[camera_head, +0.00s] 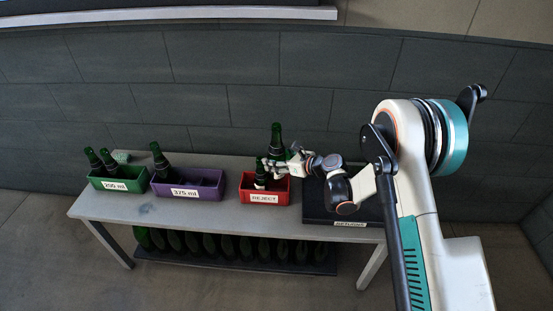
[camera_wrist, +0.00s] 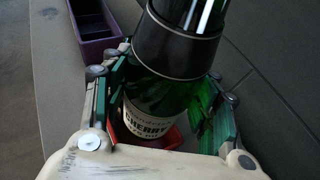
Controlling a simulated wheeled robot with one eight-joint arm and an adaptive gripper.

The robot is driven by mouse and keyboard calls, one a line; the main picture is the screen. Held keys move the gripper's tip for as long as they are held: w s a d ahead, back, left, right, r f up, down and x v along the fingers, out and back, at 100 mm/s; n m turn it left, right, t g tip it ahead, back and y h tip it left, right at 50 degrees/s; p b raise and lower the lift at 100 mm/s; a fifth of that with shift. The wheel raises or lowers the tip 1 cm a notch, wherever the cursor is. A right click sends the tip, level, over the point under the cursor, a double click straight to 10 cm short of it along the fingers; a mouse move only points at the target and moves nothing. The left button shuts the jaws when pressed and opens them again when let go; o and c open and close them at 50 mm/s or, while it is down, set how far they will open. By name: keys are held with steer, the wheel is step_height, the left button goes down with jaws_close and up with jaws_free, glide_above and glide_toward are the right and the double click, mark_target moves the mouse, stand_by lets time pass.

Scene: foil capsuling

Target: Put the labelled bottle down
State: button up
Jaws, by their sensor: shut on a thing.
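My gripper (camera_head: 281,166) is shut on a green glass bottle (camera_head: 276,138) at the red REJECT crate (camera_head: 264,198). In the wrist view, the held bottle (camera_wrist: 160,88) has a dark band round its upper part and a cream label reading CHERRY. The gripper's fingers (camera_wrist: 165,100) lie on both sides of it. The red crate (camera_wrist: 161,140) shows below and behind the bottle. The bottle's base is hidden, so I cannot tell whether it touches anything. A smaller-looking dark bottle (camera_head: 260,173) stands in the REJECT crate, left of the gripper.
On the grey table (camera_head: 150,211), a green 250 ml crate (camera_head: 118,184) and a purple 375 ml crate (camera_head: 187,191) hold bottles. A black mat (camera_head: 318,205) lies right of the red crate. A dark wall stands behind.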

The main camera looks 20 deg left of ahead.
steer(key=shift+f, duration=0.2)
steer(key=o, duration=1.4)
steer(key=shift+r, duration=0.25)
steer(key=p+v, duration=0.1)
steer(key=v, duration=0.3)
steer(key=p+v, duration=0.1)
steer(key=v, duration=0.3)
steer(key=p+v, duration=0.1)
steer(key=v, duration=0.3)
steer(key=shift+r, duration=0.4)
steer(key=shift+r, duration=0.1)
